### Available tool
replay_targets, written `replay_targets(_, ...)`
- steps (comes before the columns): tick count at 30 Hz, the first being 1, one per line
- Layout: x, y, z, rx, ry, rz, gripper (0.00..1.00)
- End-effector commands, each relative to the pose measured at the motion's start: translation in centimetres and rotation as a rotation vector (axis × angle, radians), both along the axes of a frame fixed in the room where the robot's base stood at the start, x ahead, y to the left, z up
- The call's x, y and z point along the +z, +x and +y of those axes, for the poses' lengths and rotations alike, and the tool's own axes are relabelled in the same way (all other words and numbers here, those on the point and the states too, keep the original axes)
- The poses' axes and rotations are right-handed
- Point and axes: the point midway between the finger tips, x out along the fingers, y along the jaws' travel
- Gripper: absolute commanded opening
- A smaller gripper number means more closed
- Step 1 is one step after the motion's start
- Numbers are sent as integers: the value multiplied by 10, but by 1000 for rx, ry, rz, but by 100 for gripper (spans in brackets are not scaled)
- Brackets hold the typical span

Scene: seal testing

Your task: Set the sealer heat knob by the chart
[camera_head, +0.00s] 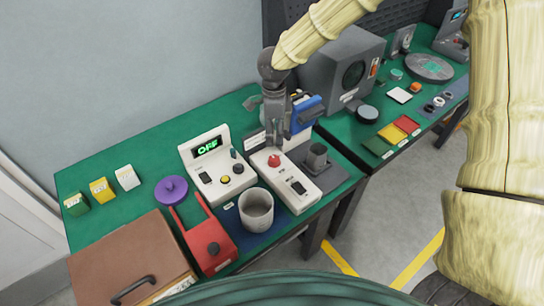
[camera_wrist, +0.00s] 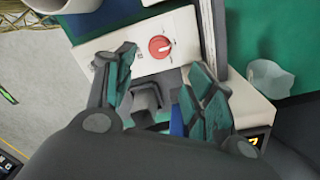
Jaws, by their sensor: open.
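A white box with a red knob (camera_head: 274,160), which I take to be the sealer (camera_head: 299,198), stands on the green table. In the wrist view the round red knob (camera_wrist: 160,47) sits on a white panel (camera_wrist: 108,39) with small marks around it, too small to read. A pale line crosses the knob. My gripper (camera_head: 280,138) is above and behind the knob in the head view. In the wrist view my gripper (camera_wrist: 163,72) is open and empty, its fingers apart, with the knob beyond the tips and not between them. I cannot make out a chart.
A white unit with a green OFF display (camera_head: 207,147) stands left of the knob box. A grey cup (camera_head: 257,212) and a red tool (camera_head: 208,243) are in front. A blue object (camera_head: 309,110) is close beside my gripper.

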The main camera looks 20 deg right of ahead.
Motion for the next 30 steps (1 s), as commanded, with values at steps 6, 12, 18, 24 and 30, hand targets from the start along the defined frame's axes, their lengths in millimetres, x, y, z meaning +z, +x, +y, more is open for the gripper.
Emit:
replay_targets(6, -11, -1, -1, -2, -1, 1, 54)
replay_targets(12, -40, -3, -2, -2, -3, 3, 54)
replay_targets(18, -72, -5, 0, -1, -3, 2, 54)
replay_targets(24, -96, -5, 1, -1, -2, 1, 54)
replay_targets(30, -108, -5, 1, 0, -1, 0, 54)
